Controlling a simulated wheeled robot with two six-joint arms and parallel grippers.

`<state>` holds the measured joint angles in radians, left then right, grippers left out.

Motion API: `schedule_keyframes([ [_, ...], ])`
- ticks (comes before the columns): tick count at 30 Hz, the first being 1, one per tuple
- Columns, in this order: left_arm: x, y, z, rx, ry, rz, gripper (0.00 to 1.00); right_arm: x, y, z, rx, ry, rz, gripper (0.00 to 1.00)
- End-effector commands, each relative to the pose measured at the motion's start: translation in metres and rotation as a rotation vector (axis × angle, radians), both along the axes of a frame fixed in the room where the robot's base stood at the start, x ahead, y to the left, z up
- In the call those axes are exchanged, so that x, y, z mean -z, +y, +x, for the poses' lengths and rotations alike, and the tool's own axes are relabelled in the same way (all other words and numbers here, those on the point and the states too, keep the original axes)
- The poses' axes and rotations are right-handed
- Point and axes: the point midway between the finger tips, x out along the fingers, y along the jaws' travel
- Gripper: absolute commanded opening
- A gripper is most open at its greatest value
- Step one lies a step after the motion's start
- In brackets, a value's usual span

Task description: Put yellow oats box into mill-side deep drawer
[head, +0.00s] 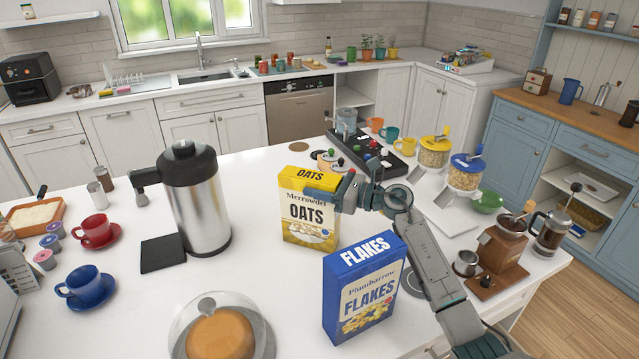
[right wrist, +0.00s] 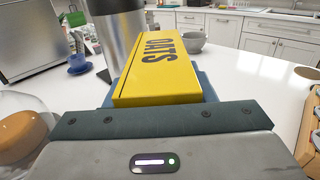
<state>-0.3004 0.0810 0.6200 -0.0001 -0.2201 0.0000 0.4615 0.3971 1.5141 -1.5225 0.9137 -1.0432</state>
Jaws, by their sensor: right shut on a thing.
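The yellow oats box (head: 308,228) is upright at the middle of the white island. My right gripper (head: 332,192) is shut on it near its upper right part. I cannot tell whether its base touches the top. In the right wrist view the oats box (right wrist: 160,70) lies between the teal fingers, its yellow side with black lettering showing. A wooden coffee mill (head: 500,250) stands at the island's right end. I see no open drawer, and cannot tell which drawer is the mill-side deep one. My left gripper is out of view.
A blue flakes box (head: 362,290) stands in front of the oats box, close to my right forearm. A steel jug (head: 197,205) is to its left and a glass dome (head: 220,325) in front. Cereal dispensers (head: 465,172) and a French press (head: 553,232) stand right.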

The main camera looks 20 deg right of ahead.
Motion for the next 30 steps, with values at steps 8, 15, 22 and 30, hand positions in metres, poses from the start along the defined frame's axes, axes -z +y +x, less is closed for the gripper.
schedule_keyframes([
  [8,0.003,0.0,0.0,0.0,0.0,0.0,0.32,0.001,0.0,0.0,0.0,-0.003,0.0,0.0],
  [15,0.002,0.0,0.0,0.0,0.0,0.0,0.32,0.001,0.0,0.0,0.0,-0.001,-0.001,0.72],
  [22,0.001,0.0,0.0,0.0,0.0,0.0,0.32,0.0,0.0,0.0,0.0,-0.001,-0.001,0.72],
  [30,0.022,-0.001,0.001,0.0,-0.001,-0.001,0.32,0.006,-0.024,-0.021,0.002,-0.001,-0.008,0.72],
])
